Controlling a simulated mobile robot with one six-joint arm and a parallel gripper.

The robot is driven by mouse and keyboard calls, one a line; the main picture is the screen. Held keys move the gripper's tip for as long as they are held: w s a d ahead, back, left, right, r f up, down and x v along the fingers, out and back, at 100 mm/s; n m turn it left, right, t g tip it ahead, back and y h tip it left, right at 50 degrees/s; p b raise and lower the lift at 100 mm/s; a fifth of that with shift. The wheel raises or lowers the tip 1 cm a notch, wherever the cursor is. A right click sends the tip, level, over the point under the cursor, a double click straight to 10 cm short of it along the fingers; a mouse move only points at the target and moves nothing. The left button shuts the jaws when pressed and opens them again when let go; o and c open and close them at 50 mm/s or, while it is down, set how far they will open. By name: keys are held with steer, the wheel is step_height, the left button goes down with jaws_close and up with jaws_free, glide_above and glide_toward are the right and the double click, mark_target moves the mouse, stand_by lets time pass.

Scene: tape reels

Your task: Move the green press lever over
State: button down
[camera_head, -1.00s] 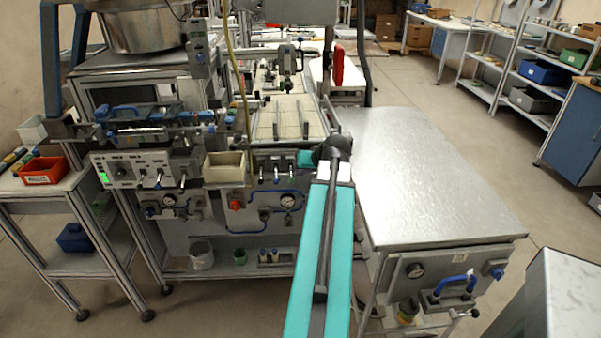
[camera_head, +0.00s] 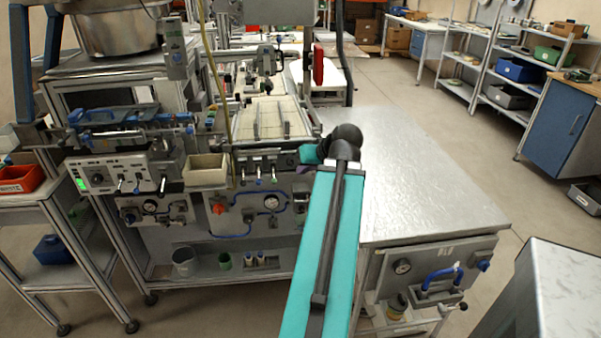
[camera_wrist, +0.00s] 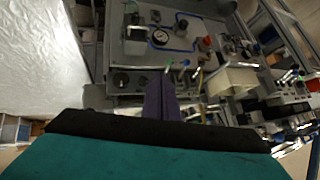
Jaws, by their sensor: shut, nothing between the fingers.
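I cannot tell whether the fingertips touch the green lever. In the head view my teal arm hides most of the gripper.
A cream bin (camera_head: 206,171) hangs left of the levers. A control box (camera_head: 120,174) with similar small levers stands further left. A bare metal table (camera_head: 420,180) stands to the right.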

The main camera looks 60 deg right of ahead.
steer(key=shift+s+a+r, duration=0.2)
steer(key=shift+s, duration=0.1)
stand_by(0.6)
